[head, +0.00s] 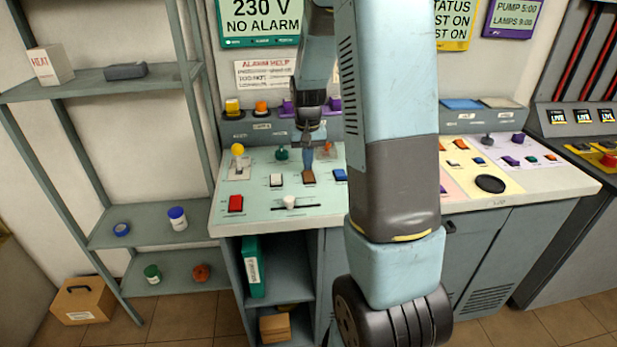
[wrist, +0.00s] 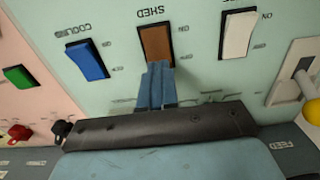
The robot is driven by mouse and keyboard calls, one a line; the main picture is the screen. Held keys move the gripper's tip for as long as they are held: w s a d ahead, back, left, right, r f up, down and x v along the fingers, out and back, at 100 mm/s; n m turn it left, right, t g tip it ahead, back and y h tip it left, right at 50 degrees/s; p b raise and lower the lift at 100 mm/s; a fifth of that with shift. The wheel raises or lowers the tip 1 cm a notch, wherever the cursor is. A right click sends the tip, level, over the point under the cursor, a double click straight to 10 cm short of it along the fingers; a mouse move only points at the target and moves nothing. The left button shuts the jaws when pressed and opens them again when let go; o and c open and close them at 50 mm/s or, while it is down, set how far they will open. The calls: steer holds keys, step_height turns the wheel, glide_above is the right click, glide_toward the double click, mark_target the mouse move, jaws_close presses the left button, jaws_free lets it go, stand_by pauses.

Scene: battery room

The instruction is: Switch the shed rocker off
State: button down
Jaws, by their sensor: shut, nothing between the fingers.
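The shed rocker is a brown switch (wrist: 156,42) under the upside-down word SHED in the wrist view. In the head view the brown rocker (head: 308,176) sits on the pale green panel between a white rocker and a blue one. My gripper (wrist: 158,72) is shut and empty, its blue fingertips at the rocker's lower edge in the wrist view, overlapping that end. In the head view my gripper (head: 309,164) points down at the rocker's far end. I cannot tell whether the tips touch it. The fingers hide that end, and the rocker's tilt is unclear.
A blue rocker (wrist: 87,60) labelled COOLING and a white rocker (wrist: 238,35) flank it closely. A yellow-knobbed lever (head: 238,152), red switch (head: 236,204) and white slider knob (head: 290,202) share the panel. Shelves (head: 150,225) stand to the left.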

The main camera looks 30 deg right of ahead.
steer(key=shift+f, duration=0.65)
stand_by(0.4)
steer(key=shift+r, duration=3.45)
steer(key=shift+r, duration=0.2)
steer(key=s+a+r+n+t, duration=0.1)
steer(key=s+a+r+t, duration=0.15)
steer(key=s+r, duration=0.35)
steer(key=s+a+r+n+t, duration=0.1)
steer(key=s+a+r, duration=0.3)
steer(key=s+r, duration=0.25)
steer(key=s+a+r+t, duration=0.1)
steer(key=s+a, duration=0.1)
steer(key=s, duration=0.4)
steer(key=s+a+r+n+t, duration=0.1)
steer(key=s+a+r, duration=0.1)
steer(key=s, duration=0.4)
steer(key=shift+s+r+n, duration=0.3)
steer(key=shift+s, duration=0.1)
